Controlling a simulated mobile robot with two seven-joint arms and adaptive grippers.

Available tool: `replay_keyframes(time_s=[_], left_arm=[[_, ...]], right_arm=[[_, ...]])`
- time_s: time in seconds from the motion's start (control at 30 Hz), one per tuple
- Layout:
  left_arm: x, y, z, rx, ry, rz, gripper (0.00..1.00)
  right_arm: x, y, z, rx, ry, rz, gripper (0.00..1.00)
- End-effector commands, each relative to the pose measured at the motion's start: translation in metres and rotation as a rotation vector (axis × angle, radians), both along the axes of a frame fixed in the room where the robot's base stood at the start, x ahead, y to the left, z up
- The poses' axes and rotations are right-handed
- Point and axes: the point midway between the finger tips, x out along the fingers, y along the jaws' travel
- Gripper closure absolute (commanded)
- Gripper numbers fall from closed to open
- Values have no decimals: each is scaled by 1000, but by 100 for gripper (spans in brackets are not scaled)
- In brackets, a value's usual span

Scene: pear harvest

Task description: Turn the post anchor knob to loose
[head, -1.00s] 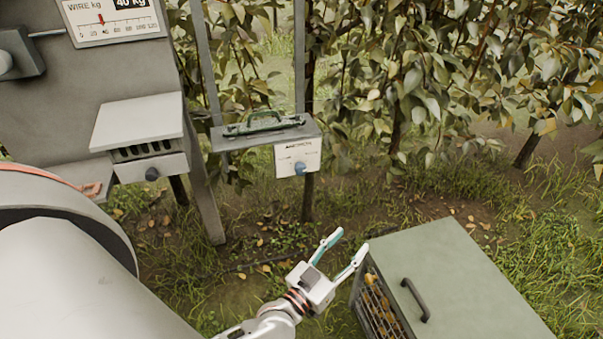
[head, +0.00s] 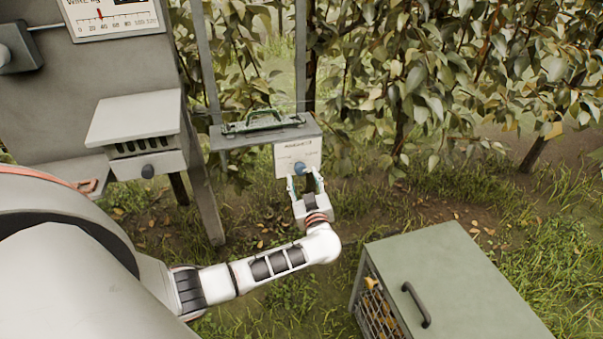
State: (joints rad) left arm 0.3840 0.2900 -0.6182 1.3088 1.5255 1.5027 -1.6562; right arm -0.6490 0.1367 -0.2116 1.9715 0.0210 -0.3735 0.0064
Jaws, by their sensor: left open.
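The post anchor knob (head: 299,168) is a small blue knob on a white label plate (head: 283,155) with print too small to read. The plate hangs at the front of a grey shelf box (head: 230,141) fixed between two posts. My left gripper (head: 305,183) points away from me at the plate, its two fingers apart, one on each side just below the knob. I cannot tell whether the fingertips touch the knob or the plate. My right gripper is not in view.
A grey machine with a wire gauge (head: 115,20) and a dark knob (head: 148,171) stands at left. A green-lidded crate (head: 465,275) with a mesh side stands at lower right. Leafy trees fill the back.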

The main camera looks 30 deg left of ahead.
Motion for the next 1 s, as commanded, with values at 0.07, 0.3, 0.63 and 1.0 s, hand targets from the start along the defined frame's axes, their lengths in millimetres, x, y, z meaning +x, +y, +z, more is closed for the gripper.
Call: replay_keyframes(time_s=[0.07, 0.3, 0.63, 1.0], left_arm=[[8, 10, -1, 2, 0, 2, 55], [24, 24, -1, 0, 0, -1, 55], [26, 26, 0, -1, -1, -1, 60], [26, 26, 0, -5, -5, 0, 93]], right_arm=[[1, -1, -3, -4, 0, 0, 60], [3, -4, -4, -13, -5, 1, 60], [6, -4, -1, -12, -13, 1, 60], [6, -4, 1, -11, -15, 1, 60]])
